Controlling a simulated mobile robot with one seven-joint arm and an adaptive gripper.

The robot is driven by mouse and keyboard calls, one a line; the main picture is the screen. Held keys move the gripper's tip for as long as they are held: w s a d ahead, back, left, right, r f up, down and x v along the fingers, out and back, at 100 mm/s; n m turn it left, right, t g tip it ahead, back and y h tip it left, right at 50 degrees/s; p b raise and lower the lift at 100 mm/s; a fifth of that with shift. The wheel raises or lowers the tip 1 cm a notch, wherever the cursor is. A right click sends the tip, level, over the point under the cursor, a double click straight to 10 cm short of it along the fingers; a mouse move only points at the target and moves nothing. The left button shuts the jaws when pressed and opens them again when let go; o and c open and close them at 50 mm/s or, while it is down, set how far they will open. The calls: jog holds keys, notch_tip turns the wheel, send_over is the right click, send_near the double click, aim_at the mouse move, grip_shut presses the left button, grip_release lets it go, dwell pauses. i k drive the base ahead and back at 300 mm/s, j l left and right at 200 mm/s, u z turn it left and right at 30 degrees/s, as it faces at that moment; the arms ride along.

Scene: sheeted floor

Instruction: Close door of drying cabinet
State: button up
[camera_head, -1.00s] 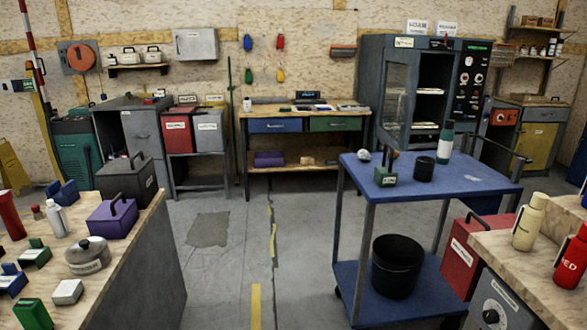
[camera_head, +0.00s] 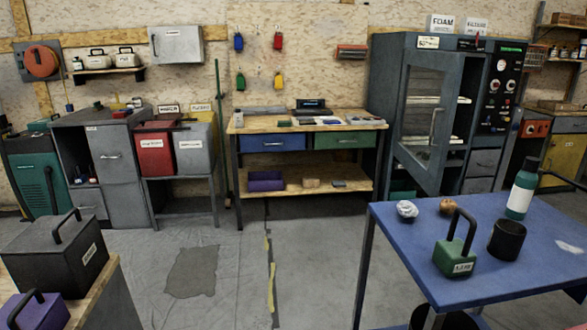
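The drying cabinet is the tall grey-blue cabinet (camera_head: 387,85) against the back wall, right of the workbench. Its glass-windowed door (camera_head: 425,168) stands open, swung out toward me. The hinge side looks to be on the left, and a vertical handle (camera_head: 435,126) sits near the free right edge. White shelf edges inside show through the glass and in the gap to the right of the door. A dark control panel (camera_head: 497,92) with knobs is on the cabinet's right part. My gripper is not in view.
A blue cart (camera_head: 420,265) holds a green weight (camera_head: 454,256), a black cup (camera_head: 506,240) and a teal bottle (camera_head: 521,188), in front of the cabinet. A workbench (camera_head: 300,126) stands left of it. A table corner with a dark box (camera_head: 50,262) is at lower left. Middle floor is clear.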

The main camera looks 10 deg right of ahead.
aim_at(430, 179)
jog(key=i+z, duration=0.15)
jog(key=i, duration=0.3)
jog(key=i+j+z, duration=0.15)
jog(key=i, duration=0.3)
jog(key=i+j+z, duration=0.15)
jog(key=i, duration=0.3)
jog(key=i+j+z, duration=0.25)
jog(key=i+z, duration=0.15)
jog(key=i+j+z, duration=0.65)
jog(key=i+j, duration=0.2)
jog(key=i+j+z, duration=0.2)
jog(key=i+j, duration=0.15)
jog(key=j, duration=0.15)
jog(key=i+j+z, duration=0.15)
jog(key=i+j, duration=0.15)
jog(key=j, duration=0.2)
